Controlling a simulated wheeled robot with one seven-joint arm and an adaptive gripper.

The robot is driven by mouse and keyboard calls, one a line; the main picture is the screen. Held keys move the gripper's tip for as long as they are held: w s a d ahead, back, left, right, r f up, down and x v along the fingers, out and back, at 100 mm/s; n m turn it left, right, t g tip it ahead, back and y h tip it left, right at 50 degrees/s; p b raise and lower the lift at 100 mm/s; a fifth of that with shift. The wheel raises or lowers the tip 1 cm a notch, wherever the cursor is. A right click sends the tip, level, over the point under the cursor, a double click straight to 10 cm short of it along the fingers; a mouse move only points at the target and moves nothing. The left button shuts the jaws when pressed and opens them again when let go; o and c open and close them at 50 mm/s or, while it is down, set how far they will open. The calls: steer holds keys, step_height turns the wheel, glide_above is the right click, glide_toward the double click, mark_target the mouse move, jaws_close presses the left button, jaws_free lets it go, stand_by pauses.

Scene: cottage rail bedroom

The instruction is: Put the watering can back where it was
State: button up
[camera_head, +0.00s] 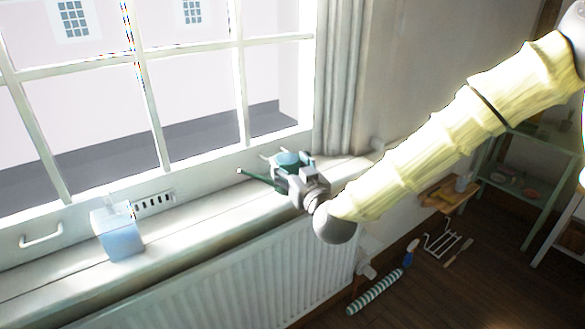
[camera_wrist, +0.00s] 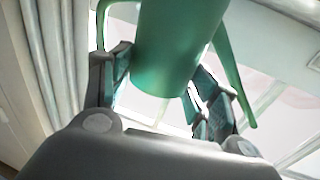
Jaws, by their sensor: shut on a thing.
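The watering can is green with a long thin spout. In the head view the watering can (camera_head: 287,159) is at the right part of the window sill (camera_head: 190,222), its spout pointing left toward the window. My gripper (camera_head: 284,172) is shut on it from the near side and hides part of its body. In the wrist view the green can (camera_wrist: 178,45) stands between the two fingers of my gripper (camera_wrist: 155,85), with the spout on the right and the handle on the left. I cannot tell whether its base touches the sill.
A pale blue box (camera_head: 117,234) stands on the sill at the left. A white radiator (camera_head: 230,275) is below the sill. A curtain (camera_head: 343,80) hangs behind the can. A striped roll (camera_head: 375,291) and a blue spray bottle (camera_head: 410,252) lie on the floor. The middle of the sill is clear.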

steer(key=w, duration=0.5)
steer(key=shift+w+d+f, duration=0.15)
steer(key=shift+d+f, duration=0.1)
steer(key=shift+f+p, duration=0.5)
steer(key=shift+f, duration=1.2)
steer(key=shift+f, duration=0.15)
steer(key=o, duration=1.3)
